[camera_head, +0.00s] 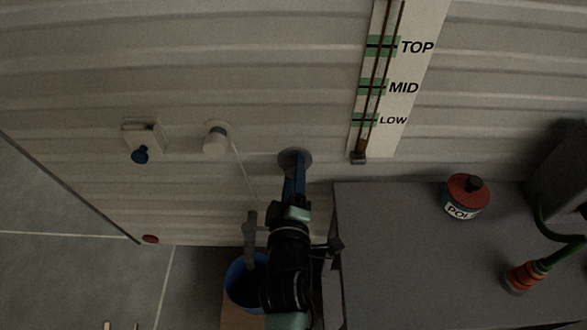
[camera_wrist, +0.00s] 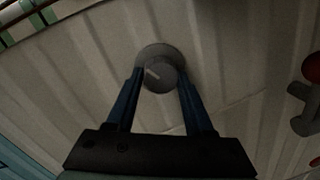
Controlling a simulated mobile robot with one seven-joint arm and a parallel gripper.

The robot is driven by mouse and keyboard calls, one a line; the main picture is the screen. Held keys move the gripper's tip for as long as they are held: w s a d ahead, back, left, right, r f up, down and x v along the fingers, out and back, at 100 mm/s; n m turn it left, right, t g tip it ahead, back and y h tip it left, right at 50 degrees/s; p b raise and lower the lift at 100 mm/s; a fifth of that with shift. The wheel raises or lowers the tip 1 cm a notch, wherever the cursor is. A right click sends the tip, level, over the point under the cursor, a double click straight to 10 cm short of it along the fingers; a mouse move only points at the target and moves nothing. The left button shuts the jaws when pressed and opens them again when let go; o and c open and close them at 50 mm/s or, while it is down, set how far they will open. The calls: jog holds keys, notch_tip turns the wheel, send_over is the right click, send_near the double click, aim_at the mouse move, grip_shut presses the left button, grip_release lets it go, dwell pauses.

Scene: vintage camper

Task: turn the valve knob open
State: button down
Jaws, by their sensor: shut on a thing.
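The valve knob (camera_wrist: 158,75) is a round grey knob with a pale mark on its face, set on a round plate on the ribbed wall. In the wrist view my gripper (camera_wrist: 160,82) has its two blue fingers on either side of the knob, shut on it. In the head view the round plate (camera_head: 294,160) shows on the wall behind my gripper (camera_head: 294,172). The fingers and wrist hide most of the knob there. The pale mark slants in the wrist view.
A level gauge (camera_head: 396,80) marked TOP, MID and LOW hangs right of the knob. A grey counter (camera_head: 400,270) holds a red-lidded tin (camera_head: 467,195) and an orange hose fitting (camera_head: 522,277). A blue bucket (camera_head: 236,285) stands below. A white wall fitting (camera_head: 215,137) is to the left.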

jog(key=shift+m+y+p, duration=0.5)
jog(key=shift+m+p, duration=1.95)
jog(key=shift+m, duration=0.55)
jog(key=shift+c, duration=1.4)
grip_release()
jog(key=shift+s+d, duration=0.1)
jog(key=s+r+p, duration=0.1)
jog(key=s, duration=1.1)
jog(key=shift+s+p, duration=0.3)
jog(key=shift+s, duration=0.1)
jog(key=shift+r, duration=0.1)
